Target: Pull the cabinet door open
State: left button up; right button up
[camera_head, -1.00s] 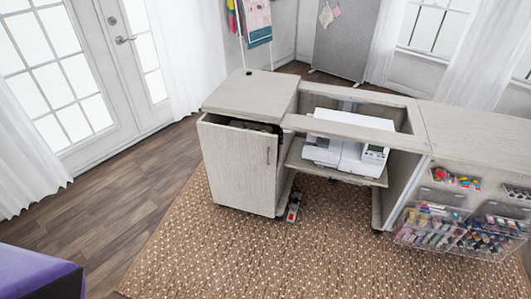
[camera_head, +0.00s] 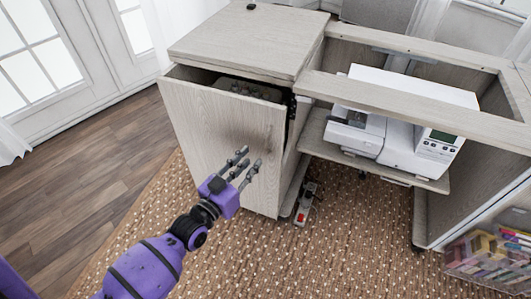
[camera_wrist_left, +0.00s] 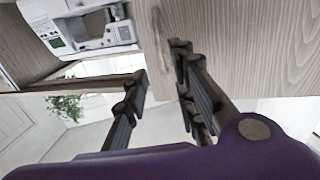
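The cabinet door (camera_head: 222,130) is a pale wood-grain panel at the left end of the sewing cabinet. It stands ajar, with a dark gap along its top edge showing things inside. My left gripper (camera_head: 240,168) is in front of the door near its right edge, fingers spread and empty. In the left wrist view, the gripper (camera_wrist_left: 160,90) has its fingers apart on either side of the door's edge region. A slim pale handle (camera_wrist_left: 157,40) shows on the door (camera_wrist_left: 250,45) just beyond the fingers. I cannot tell whether they touch it. My right gripper is out of view.
A white sewing machine (camera_head: 400,120) sits on a shelf right of the door. A power strip (camera_head: 305,203) lies on the rug (camera_head: 340,250) by the cabinet. A clear bin (camera_head: 490,255) of colourful supplies is at lower right. Wood floor at left is clear.

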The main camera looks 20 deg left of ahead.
aim_at(266, 143)
pick_arm(q)
jog(key=x, duration=0.5)
jog(key=b+x, duration=0.1)
jog(key=x, duration=0.2)
jog(key=shift+r, duration=0.3)
grip_shut()
jog(key=shift+s, duration=0.1)
